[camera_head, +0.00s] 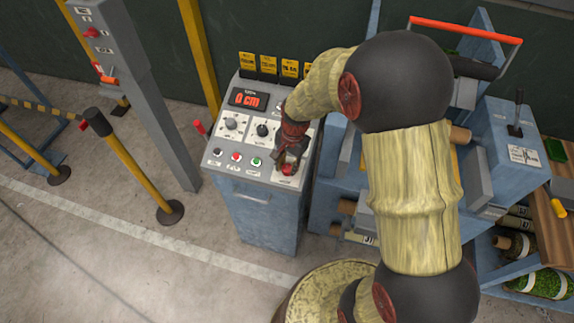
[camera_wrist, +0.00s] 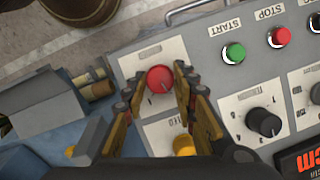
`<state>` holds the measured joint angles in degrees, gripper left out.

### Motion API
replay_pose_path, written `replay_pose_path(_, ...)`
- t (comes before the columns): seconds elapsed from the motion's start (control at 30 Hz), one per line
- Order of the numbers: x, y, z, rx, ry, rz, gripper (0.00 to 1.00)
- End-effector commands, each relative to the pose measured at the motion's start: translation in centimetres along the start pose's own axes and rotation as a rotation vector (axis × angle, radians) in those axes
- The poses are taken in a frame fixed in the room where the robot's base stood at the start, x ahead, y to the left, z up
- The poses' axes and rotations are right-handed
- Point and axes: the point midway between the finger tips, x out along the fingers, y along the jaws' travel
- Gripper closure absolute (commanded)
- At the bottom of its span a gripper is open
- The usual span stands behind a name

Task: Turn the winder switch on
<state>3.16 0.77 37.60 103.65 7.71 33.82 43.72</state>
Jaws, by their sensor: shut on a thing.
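A control console (camera_head: 262,200) stands left of my arm. A red rotary knob (camera_wrist: 159,79) sits on a white plate at the panel's lower right corner in the head view, where it also shows (camera_head: 288,170). Its label is too hidden to read, so I cannot confirm it is the winder switch. My gripper (camera_wrist: 155,86) has one finger on each side of the red knob and is shut on it. In the head view my gripper (camera_head: 291,157) is over this corner of the panel and partly covers it.
A yellow knob (camera_wrist: 184,146) lies close behind the red one, between my fingers. Green (camera_wrist: 235,53) and red (camera_wrist: 281,37) buttons and black dials (camera_wrist: 263,122) are beside it. A blue machine (camera_head: 495,150) stands at right; a post (camera_head: 150,110) is at left.

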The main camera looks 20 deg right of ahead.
Motion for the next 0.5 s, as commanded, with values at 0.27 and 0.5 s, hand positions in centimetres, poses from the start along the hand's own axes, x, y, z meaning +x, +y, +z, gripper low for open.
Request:
replay_pose_path(0.27, -0.04, 0.2, 0.01, 0.248, 0.0, -0.088, 0.98)
replay_pose_path(0.5, 0.05, 0.37, 0.08, 0.463, 0.0, -0.163, 0.98)
